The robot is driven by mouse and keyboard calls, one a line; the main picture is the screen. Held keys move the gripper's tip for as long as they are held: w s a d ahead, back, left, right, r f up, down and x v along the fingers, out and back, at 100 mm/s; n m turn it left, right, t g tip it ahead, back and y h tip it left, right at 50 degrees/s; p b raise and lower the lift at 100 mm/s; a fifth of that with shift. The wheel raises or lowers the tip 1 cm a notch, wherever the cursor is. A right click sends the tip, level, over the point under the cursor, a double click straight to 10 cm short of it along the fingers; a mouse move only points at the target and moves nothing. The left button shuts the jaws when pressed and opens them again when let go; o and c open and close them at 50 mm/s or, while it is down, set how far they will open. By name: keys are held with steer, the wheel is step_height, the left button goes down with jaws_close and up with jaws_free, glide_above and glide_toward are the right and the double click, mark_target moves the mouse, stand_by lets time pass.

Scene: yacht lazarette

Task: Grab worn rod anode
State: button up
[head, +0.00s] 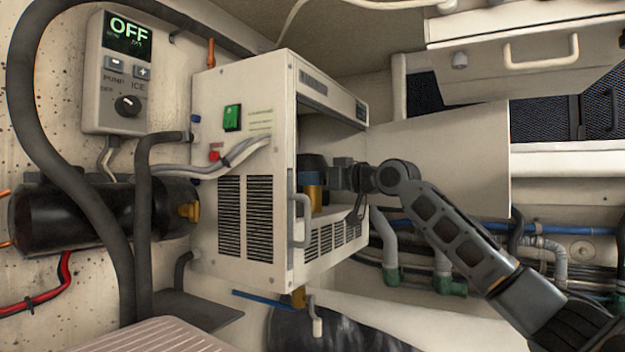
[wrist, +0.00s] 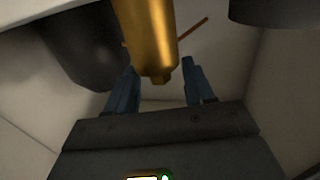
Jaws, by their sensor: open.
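A brass-coloured cylinder (wrist: 150,40) with a small stepped end hangs between and beyond my fingers in the wrist view. It also shows inside the open white cabinet (head: 314,197) in the head view. I cannot tell if it is the worn rod anode or its housing; no separate worn rod is clearly visible. My gripper (wrist: 160,84) is open, with a blue finger on either side of the cylinder's lower end. I see no clear contact. In the head view my arm reaches into the cabinet from the right, and my fingers are hard to make out.
The white cabinet (head: 207,120) has its door (head: 440,150) swung open to the right. Dark rounded bodies (wrist: 85,50) flank the cylinder, and a thin copper rod (wrist: 194,30) is behind it. Hoses and a control panel reading OFF (head: 118,85) are at left.

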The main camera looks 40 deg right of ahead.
steer(key=shift+w, duration=0.45)
jaws_close()
stand_by(0.3)
